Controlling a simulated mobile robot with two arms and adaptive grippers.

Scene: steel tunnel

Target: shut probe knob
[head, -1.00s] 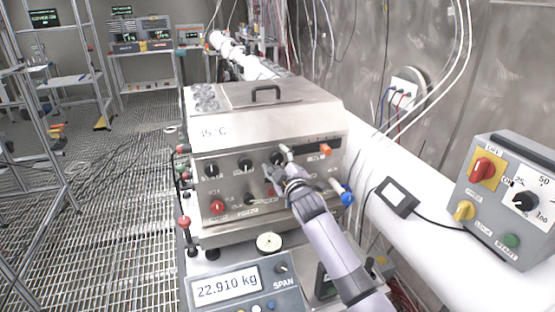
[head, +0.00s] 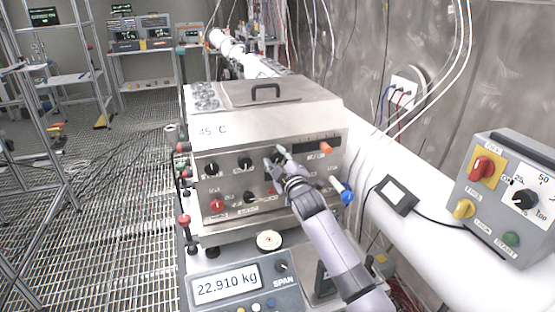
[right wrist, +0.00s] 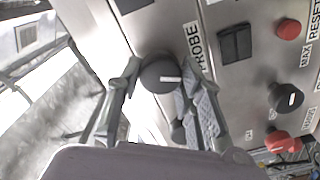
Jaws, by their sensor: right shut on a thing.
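The probe knob (right wrist: 160,74) is a round black knob on the steel panel, beside the printed word PROBE in the right wrist view. A white pointer line shows on its face, pointing right in that picture. My right gripper (right wrist: 160,80) has one finger on each side of the knob and is shut on it. In the head view my right gripper (head: 277,161) reaches the upper right part of the steel box's front panel and largely hides the knob there. My left gripper is not in view.
The steel box (head: 225,172) carries other black knobs and a red knob (head: 217,206). A scale display (head: 228,285) stands in front; a grey control box (head: 507,200) is at right.

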